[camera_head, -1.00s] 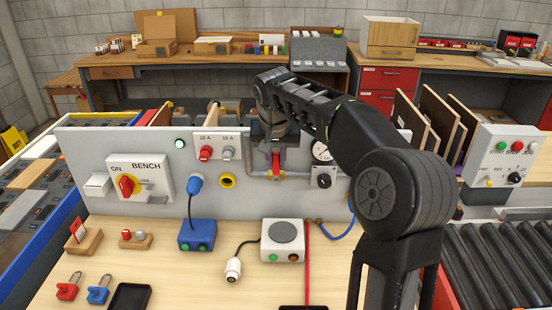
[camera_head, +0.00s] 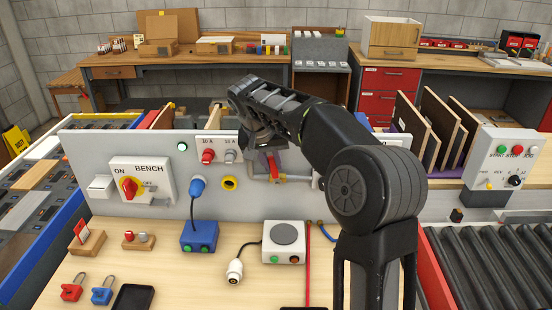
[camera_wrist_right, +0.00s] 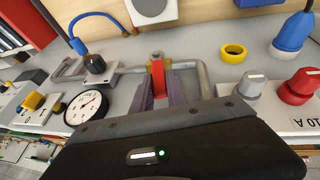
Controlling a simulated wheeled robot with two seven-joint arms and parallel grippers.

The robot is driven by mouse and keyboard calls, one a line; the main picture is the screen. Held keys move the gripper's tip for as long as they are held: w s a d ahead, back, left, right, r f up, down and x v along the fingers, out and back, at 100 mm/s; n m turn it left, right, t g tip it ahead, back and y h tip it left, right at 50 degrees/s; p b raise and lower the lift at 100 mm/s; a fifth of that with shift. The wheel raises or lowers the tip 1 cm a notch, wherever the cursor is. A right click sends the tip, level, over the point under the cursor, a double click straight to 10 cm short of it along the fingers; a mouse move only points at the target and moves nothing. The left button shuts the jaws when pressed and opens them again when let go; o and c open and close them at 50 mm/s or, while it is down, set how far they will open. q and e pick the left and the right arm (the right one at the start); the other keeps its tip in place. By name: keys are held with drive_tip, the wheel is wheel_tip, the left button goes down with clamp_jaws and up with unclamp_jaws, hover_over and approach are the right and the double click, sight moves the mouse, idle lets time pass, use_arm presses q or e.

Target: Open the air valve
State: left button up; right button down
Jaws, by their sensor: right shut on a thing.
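The air valve's red lever (camera_head: 273,166) sits on a grey pipe (camera_head: 295,178) on the bench's upright panel. It stands across the pipe, tilted a little to the left at its top in the head view. My right gripper (camera_head: 267,158) reaches it from above, its jaws largely hidden by my arm. In the right wrist view the gripper (camera_wrist_right: 158,78) has its two grey fingers closed on both sides of the red lever (camera_wrist_right: 157,82). The round pressure gauge (camera_wrist_right: 86,107) shows beside the pipe in the wrist view; my arm hides it in the head view. My left gripper is not in view.
A white hotplate box (camera_head: 284,241) stands on the bench below. A roller conveyor (camera_head: 490,262) lies right.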

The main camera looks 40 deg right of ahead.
drive_tip(key=shift+w+a+f+n+g+h+p, duration=0.3)
drive_tip(key=shift+w+a+g+h+p, duration=0.3)
drive_tip(key=shift+h, duration=0.35)
drive_tip(key=shift+w+a+f+n+g+h+p, duration=0.3)
drive_tip(key=shift+a+g+h+p, duration=0.35)
drive_tip(key=shift+h, duration=0.3)
drive_tip(key=shift+d, duration=0.1)
drive_tip(key=c, duration=1.3)
unclamp_jaws()
drive_tip(key=shift+p+v, duration=0.5)
drive_tip(key=shift+v, duration=3.4)
